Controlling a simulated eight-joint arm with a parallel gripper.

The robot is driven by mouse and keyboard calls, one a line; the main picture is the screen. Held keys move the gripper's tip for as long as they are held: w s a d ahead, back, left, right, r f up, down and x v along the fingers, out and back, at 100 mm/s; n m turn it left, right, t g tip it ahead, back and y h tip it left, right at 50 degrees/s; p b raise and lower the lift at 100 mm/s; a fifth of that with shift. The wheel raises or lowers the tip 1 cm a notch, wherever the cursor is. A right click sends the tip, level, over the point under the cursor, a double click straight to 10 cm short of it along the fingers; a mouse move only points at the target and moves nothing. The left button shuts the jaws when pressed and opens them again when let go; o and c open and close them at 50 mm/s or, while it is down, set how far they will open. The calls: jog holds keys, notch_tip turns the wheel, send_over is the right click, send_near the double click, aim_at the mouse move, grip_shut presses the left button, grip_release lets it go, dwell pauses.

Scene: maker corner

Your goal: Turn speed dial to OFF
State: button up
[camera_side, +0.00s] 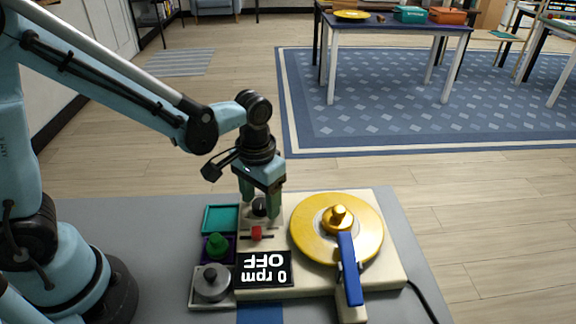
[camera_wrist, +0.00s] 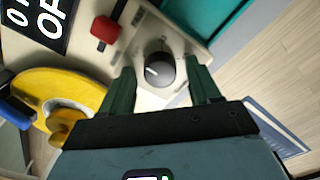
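The speed dial (camera_wrist: 158,69) is a black knob with a white pointer line on the cream turntable base. In the side view the dial (camera_side: 260,206) shows partly between my fingers. My gripper (camera_side: 261,212) points down over it. In the wrist view my gripper's green fingers (camera_wrist: 163,85) stand apart on either side of the dial, with gaps between them and the knob. The display (camera_side: 264,269), upside down in the side view, reads "0 rpm OFF".
A red slider (camera_side: 256,233) sits beside the dial. The yellow platter (camera_side: 309,239) and blue arm (camera_side: 349,270) are to the right. A teal tray (camera_side: 221,218), a green knob (camera_side: 216,245) and a grey round part (camera_side: 212,282) stand left. Grey table (camera_side: 150,235) is clear farther left.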

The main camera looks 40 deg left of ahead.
aim_at(260, 203)
dwell(0.3)
notch_tip(260, 203, up, 12)
dwell(0.7)
jog(key=s+a+f+t, duration=0.1)
jog(key=s+a+t, duration=0.3)
jog(key=a+t, duration=0.3)
jog(key=shift+s+a+f, duration=0.25)
jog(key=shift+a+f, duration=0.05)
jog(key=shift+f, duration=0.05)
dwell(1.0)
